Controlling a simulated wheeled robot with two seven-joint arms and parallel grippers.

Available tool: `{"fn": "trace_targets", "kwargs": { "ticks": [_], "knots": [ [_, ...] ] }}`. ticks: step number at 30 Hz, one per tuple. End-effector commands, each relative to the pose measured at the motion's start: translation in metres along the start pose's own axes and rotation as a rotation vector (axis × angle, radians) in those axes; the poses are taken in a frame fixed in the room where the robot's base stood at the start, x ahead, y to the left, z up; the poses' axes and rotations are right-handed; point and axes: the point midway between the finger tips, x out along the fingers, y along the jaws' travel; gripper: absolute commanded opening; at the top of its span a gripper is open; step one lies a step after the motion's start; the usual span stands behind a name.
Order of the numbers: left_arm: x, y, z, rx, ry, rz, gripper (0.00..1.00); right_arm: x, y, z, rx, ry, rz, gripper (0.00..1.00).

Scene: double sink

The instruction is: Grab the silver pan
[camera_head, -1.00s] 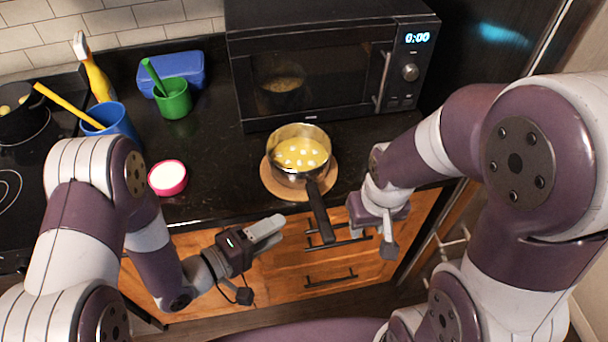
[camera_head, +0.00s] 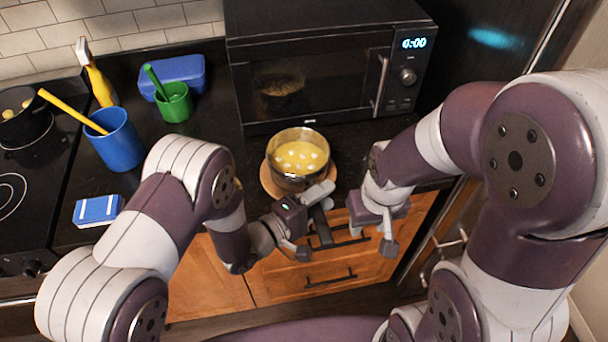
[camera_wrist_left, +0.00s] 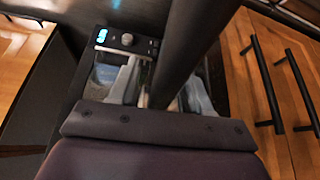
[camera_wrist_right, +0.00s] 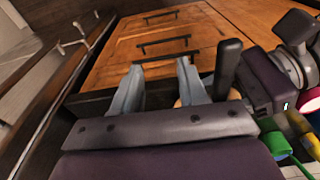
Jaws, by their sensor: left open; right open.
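The silver pan (camera_head: 297,158) sits on a round wooden trivet (camera_head: 270,187) on the dark counter, with yellow liquid and pale lumps inside. Its black handle (camera_head: 322,232) reaches out over the counter's front edge. My left gripper (camera_head: 314,221) is open at the handle, its fingers on either side. In the left wrist view the handle (camera_wrist_left: 195,45) looms large and dark across the open fingers; contact cannot be told. My right gripper (camera_head: 375,234) is open and empty, right of the handle. In the right wrist view the handle (camera_wrist_right: 228,65) stands outside its fingers (camera_wrist_right: 160,78).
A black microwave (camera_head: 320,75) stands behind the pan. A blue cup (camera_head: 118,143), green cup (camera_head: 175,103), yellow bottle (camera_head: 98,80) and blue-and-white block (camera_head: 97,210) are at the left. Wooden drawers (camera_head: 345,278) with black pulls lie below the counter edge.

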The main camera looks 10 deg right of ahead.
Motion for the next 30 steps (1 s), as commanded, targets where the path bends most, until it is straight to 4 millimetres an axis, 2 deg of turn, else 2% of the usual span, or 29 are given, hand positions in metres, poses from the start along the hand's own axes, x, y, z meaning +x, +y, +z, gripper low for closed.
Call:
{"fn": "trace_targets", "kwargs": {
  "ticks": [2,6,30],
  "knots": [
    [-0.0003,-0.0001,-0.0001,0.000,0.000,0.000,0.45,0.0002,0.0000,0.0001,0.000,0.000,0.000,0.43],
    [-0.0005,-0.0001,-0.0001,0.001,0.000,0.000,0.00,0.0002,0.0000,0.0001,0.000,0.000,0.000,0.43],
    [-0.0007,-0.0001,-0.0002,0.001,0.000,0.000,0.00,0.0002,0.0000,0.0000,0.000,0.000,0.000,0.43]
  ]
}}
